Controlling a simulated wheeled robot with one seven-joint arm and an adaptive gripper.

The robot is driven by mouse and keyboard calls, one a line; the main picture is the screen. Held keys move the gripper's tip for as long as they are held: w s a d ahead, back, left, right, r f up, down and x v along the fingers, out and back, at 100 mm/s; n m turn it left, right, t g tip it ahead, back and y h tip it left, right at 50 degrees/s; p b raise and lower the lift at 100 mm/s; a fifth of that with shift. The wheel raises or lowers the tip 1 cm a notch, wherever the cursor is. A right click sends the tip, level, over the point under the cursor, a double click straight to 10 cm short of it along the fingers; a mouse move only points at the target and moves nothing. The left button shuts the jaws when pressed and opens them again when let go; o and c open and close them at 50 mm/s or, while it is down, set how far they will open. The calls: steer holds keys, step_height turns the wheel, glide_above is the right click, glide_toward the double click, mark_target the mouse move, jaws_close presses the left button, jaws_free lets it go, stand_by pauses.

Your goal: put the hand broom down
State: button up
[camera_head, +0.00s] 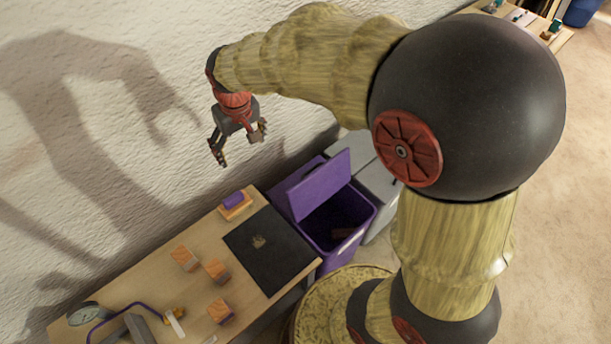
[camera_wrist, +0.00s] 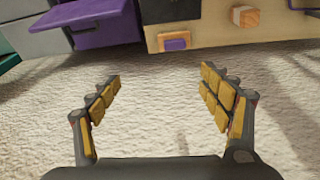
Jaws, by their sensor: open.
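My gripper (camera_head: 240,149) hangs high near the white wall, above and behind the table, its fingers spread. It also shows in the wrist view (camera_wrist: 165,95), with nothing between the fingers. I cannot pick out the hand broom with certainty.
The wooden table (camera_head: 205,240) bears a black mat (camera_head: 268,250), several wooden blocks (camera_head: 217,269) and a purple-topped block (camera_head: 234,203). A purple curved bar and grey parts lie at its left end. Grey bins (camera_head: 376,186) stand beside the open purple bin.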

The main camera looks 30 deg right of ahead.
steer(key=s+d+r+t, duration=0.1)
steer(key=s+d+r, duration=0.2)
steer(key=s, duration=0.8)
steer(key=s+d+r+m+t, duration=0.1)
steer(key=s+d+r+t, duration=0.1)
steer(key=s+r, duration=0.5)
steer(key=s+d, duration=0.1)
steer(key=s, duration=0.3)
steer(key=shift+s, duration=0.35)
steer(key=shift+o, duration=0.4)
